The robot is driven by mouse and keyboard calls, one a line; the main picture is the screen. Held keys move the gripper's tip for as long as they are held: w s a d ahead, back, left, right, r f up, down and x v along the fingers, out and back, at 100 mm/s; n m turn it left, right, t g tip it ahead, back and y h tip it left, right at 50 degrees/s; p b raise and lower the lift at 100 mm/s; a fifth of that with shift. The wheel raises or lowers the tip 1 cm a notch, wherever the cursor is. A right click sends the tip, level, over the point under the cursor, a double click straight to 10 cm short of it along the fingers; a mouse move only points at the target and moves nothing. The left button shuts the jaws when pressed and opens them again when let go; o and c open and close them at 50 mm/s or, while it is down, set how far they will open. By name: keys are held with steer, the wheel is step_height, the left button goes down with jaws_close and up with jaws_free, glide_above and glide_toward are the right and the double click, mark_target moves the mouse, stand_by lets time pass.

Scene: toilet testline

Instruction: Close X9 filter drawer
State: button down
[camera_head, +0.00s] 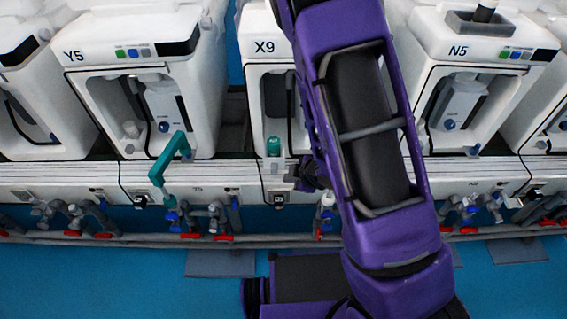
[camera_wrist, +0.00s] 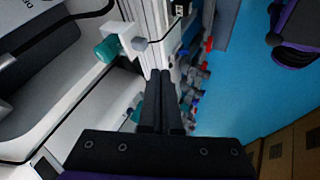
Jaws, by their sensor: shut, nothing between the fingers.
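The white X9 unit (camera_head: 264,47) stands mid-picture in the head view, its right part hidden behind my purple arm. A small teal piece (camera_head: 273,146) sits at its lower front, possibly on the filter drawer; I cannot tell how far the drawer is out. My gripper (camera_head: 305,176) is dark, low in front of X9, partly hidden by my arm. In the wrist view my gripper (camera_wrist: 164,76) has its fingers together and empty. A teal knob (camera_wrist: 107,49) with a white block lies ahead and left of the fingertips, apart from them. Another teal part (camera_wrist: 136,114) shows beside the fingers.
The Y5 unit (camera_head: 135,75) stands left, with a teal bent handle (camera_head: 168,160) sticking out in front. The N5 unit (camera_head: 470,75) stands right. Pipes and valves with red handles (camera_head: 223,237) run below the white rail (camera_head: 70,175). The blue floor (camera_head: 110,275) is open in front.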

mark_target(277, 149)
steer(key=w+d+b+x, duration=0.1)
steer(key=b+x, duration=0.1)
steer(key=x, duration=1)
steer(key=shift+w+r, duration=0.25)
steer(key=shift+w, duration=0.15)
steer(key=shift+d, duration=0.1)
steer(key=w+p, duration=0.1)
steer(key=w, duration=0.8)
steer(key=shift+w+d, duration=0.15)
steer(key=shift+w, duration=0.25)
steer(key=shift+w+r, duration=0.15)
steer(key=shift+w, duration=0.05)
